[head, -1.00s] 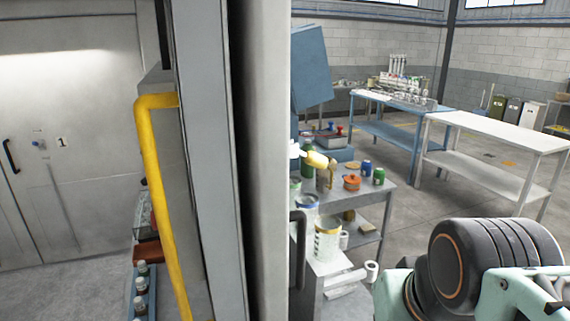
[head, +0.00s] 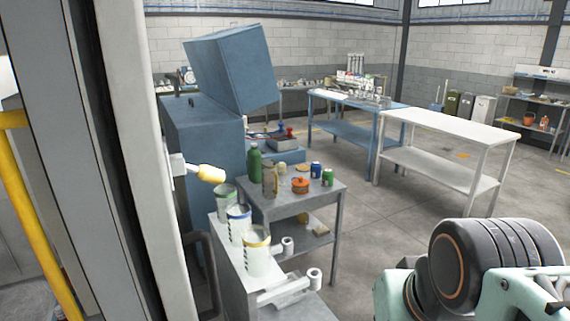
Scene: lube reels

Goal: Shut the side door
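A tall pale panel (head: 140,150), which looks like the side door, stands close on the left in the head view, seen nearly edge-on. A dark bar handle (head: 210,285) sticks out low on its right side. A lever with a yellow-cream knob (head: 211,174) shows above the handle, at the panel's right edge. I cannot tell how far the door stands open, and its broad face is hardly visible. My gripper is out of view; only part of my arm shows at the lower right, apart from the panel.
A grey frame post (head: 65,140) and a yellow rail (head: 30,215) stand left of the panel. A grey cart (head: 290,207) with cans and bottles is close on its right. A blue cabinet (head: 205,130) and a white table (head: 440,140) stand behind. The floor at right is open.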

